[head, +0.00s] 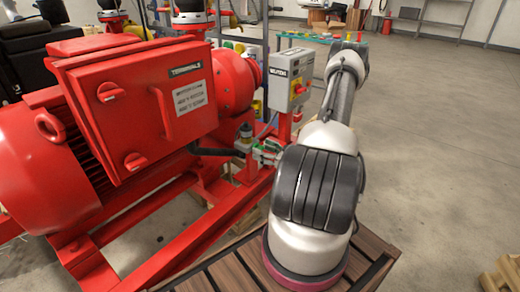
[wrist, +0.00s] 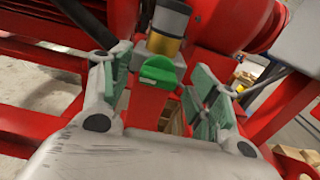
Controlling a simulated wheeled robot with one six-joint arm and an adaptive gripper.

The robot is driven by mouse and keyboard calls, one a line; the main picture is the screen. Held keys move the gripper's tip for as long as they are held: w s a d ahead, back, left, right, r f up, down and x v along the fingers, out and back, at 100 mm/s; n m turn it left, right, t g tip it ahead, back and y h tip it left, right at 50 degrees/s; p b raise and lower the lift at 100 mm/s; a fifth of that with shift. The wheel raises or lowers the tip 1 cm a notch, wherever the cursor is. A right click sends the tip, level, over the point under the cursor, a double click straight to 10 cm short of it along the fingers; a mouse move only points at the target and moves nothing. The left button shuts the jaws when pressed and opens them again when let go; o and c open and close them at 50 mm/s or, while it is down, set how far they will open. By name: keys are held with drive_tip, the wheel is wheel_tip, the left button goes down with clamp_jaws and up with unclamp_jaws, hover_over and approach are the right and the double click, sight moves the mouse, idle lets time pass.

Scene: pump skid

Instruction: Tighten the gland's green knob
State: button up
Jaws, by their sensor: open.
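The green knob (wrist: 160,72) shows in the wrist view, in front of a gland (wrist: 166,30) with a dark grey cap and a brass-coloured band. The gland also shows in the head view (head: 244,134), beside the red motor. My gripper (wrist: 161,80) is open, with one green-padded finger to the left of the knob and the other to the right. Gaps show between the knob and both pads. In the head view my gripper (head: 267,152) is small and sits just below and right of the gland; the knob cannot be told apart from the pads there.
A red terminal box (head: 145,115) on the motor stands left of the gland. A grey switch box (head: 290,80) with a red knob stands behind my gripper. Red skid rails (head: 225,215) run below. Open floor (head: 440,130) lies to the right.

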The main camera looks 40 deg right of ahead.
drive_tip(key=shift+x, duration=1.15)
drive_tip(key=c, duration=1)
drive_tip(key=shift+m, duration=0.4)
drive_tip(key=m, duration=0.4)
drive_tip(key=shift+d+m, duration=0.2)
drive_tip(key=shift+m, duration=0.2)
drive_tip(key=m, duration=0.6)
drive_tip(key=shift+d+f, duration=0.15)
drive_tip(key=shift+f, duration=0.05)
drive_tip(key=m, duration=0.6)
drive_tip(key=shift+f+m, duration=0.2)
drive_tip(key=shift+m, duration=0.2)
drive_tip(key=m, duration=0.5)
drive_tip(key=shift+f, duration=0.2)
drive_tip(key=shift+m, duration=0.4)
